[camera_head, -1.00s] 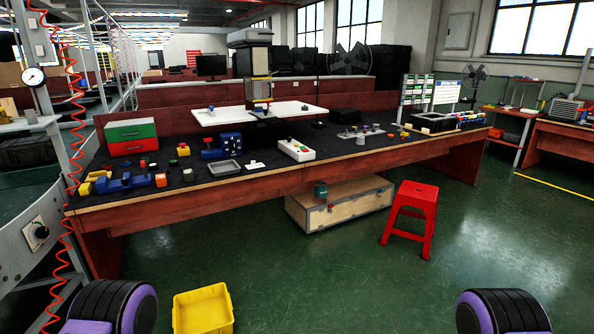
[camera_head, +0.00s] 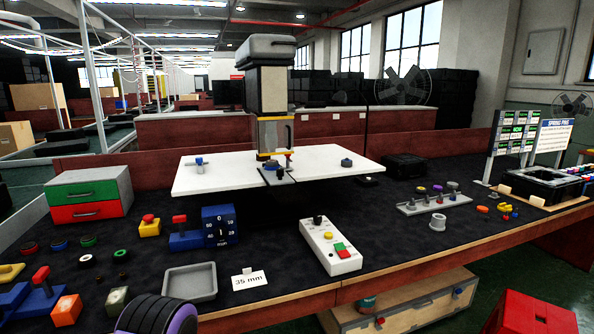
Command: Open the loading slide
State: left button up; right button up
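A press-like machine (camera_head: 272,95) with a grey top stands at the back of the bench on a white table plate (camera_head: 215,175). A small dark plate with dark knobs (camera_head: 277,175) lies at the front middle of the white plate, below the machine's column. It looks like the loading slide, but I cannot tell whether it is open or shut. A white control box (camera_head: 330,247) with a black knob and yellow, red and green buttons lies in front. Neither gripper is in view; only a black and purple part of my arm shows at the bottom edge.
A green and red drawer box (camera_head: 89,194) stands at left. A blue dial device (camera_head: 218,226), a grey tray (camera_head: 190,282) and a "35 mm" card (camera_head: 249,281) lie near the front. A red stool (camera_head: 530,315) is at bottom right. Dark bench surface is free between these things.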

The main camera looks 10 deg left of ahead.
aim_at(280, 177)
jog(key=i, duration=0.7)
jog(key=u, duration=1.1)
jog(key=i, duration=0.4)
jog(key=z, duration=0.05)
